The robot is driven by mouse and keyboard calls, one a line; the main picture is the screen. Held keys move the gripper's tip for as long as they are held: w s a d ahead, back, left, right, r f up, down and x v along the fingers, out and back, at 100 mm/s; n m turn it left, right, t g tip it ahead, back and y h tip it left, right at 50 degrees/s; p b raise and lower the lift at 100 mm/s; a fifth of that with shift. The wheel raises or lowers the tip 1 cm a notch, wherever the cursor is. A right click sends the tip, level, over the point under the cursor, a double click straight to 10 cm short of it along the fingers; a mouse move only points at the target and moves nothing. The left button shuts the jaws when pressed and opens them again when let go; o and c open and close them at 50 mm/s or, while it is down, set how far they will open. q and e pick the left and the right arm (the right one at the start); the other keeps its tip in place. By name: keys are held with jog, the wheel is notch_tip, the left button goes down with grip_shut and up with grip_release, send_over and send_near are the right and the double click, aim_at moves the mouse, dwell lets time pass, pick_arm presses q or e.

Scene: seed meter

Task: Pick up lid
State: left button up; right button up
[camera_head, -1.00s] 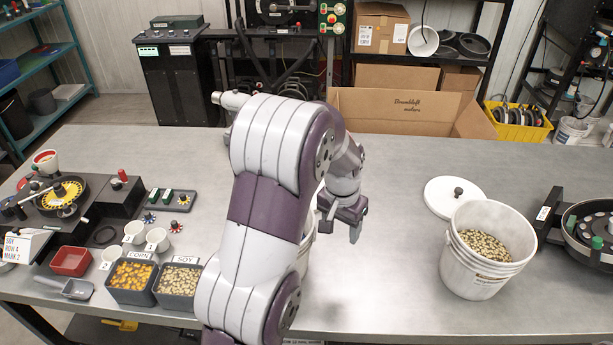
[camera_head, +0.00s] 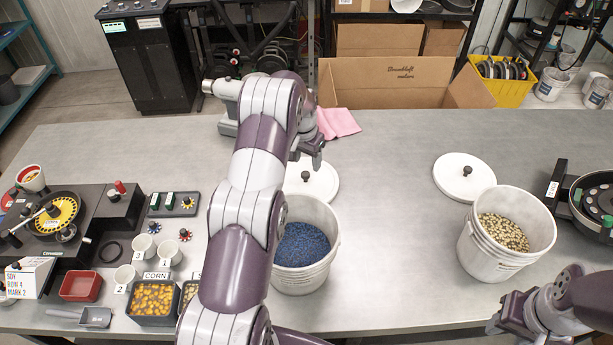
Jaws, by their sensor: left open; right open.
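A round white lid (camera_head: 464,177) with a dark knob lies flat on the table at the right, behind a white bucket of pale seeds (camera_head: 508,231). A second white lid (camera_head: 318,180) lies behind a white bucket of blue seeds (camera_head: 305,243) and is partly hidden by my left arm. My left gripper (camera_head: 309,158) is open and empty, just above and behind that second lid. My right gripper (camera_head: 510,318) is open at the lower right, in front of the pale-seed bucket and apart from it.
A pink cloth (camera_head: 338,123) lies at the table's back edge. A seed meter (camera_head: 55,215), a red tray (camera_head: 81,286), small cups and a corn bin (camera_head: 153,300) stand at the left. A dark round device (camera_head: 590,203) is at the right. The table between the buckets is clear.

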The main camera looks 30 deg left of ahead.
aim_at(306, 174)
pick_arm(q)
jog(key=f+p, duration=0.1)
jog(key=f, duration=0.3)
jog(key=a+f+p, duration=0.1)
jog(key=f, duration=0.1)
jog(key=shift+w+p, duration=0.2)
jog(key=shift+p, duration=0.15)
jog(key=shift+d, duration=0.3)
jog(key=shift+c, duration=0.6)
jog(key=shift+a+f, duration=0.1)
jog(key=shift+a, duration=0.1)
grip_shut()
pick_arm(e)
jog(key=r, duration=0.1)
jog(key=a+r, duration=0.1)
jog(key=r, duration=0.1)
jog(key=shift+w+a, duration=0.15)
jog(key=shift+a, duration=0.1)
pick_arm(q)
jog(key=shift+d, duration=0.1)
pick_arm(e)
jog(key=shift+d+f, duration=0.1)
jog(key=shift+f, duration=0.1)
